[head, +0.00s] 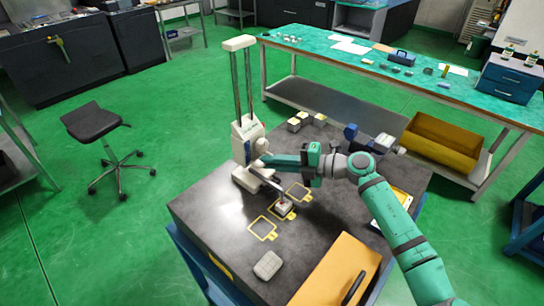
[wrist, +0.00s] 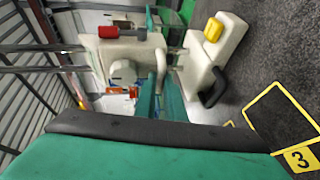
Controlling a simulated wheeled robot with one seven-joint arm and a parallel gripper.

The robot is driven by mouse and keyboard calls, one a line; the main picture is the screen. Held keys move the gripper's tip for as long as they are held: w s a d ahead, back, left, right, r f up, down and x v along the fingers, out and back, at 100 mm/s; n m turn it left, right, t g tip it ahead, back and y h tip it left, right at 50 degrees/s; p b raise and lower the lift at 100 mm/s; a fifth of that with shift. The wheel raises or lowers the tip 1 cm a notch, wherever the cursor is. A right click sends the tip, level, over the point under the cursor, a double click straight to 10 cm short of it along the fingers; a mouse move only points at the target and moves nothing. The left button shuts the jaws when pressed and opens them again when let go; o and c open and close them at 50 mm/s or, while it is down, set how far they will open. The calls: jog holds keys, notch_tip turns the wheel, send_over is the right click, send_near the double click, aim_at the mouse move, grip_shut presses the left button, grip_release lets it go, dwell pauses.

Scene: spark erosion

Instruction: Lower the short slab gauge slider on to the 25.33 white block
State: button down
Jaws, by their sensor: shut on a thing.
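The gauge has a white base (head: 246,181), two dark upright columns (head: 242,82) and a white slider (head: 247,130) low on them. A thin arm (head: 268,181) reaches from it toward a small white block (head: 284,207), which sits in the middle yellow outline on the dark slab. I cannot tell whether its tip touches the block, nor read the block's label. My gripper (head: 264,160) is shut on the slider at its near side. In the wrist view, the teal fingers (wrist: 163,95) reach the white slider (wrist: 125,55); the gripped part is mostly hidden. The block does not show there.
Empty yellow outlines (head: 263,228) flank the block. A grey-white block (head: 268,265) lies at the slab's front, beside an orange-brown board (head: 335,272). Several pale blocks (head: 298,123) stand behind the gauge. A yellow outline marked 3 (wrist: 298,158) shows in the wrist view.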

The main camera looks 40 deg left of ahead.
jog(key=shift+f, duration=0.35)
jog(key=c, duration=1.8)
grip_release()
jog(key=shift+c, duration=0.2)
jog(key=shift+r, duration=0.1)
jog(key=shift+d, duration=0.1)
jog(key=v, duration=1)
jog(key=shift+w+d, duration=0.2)
jog(key=shift+d, duration=0.1)
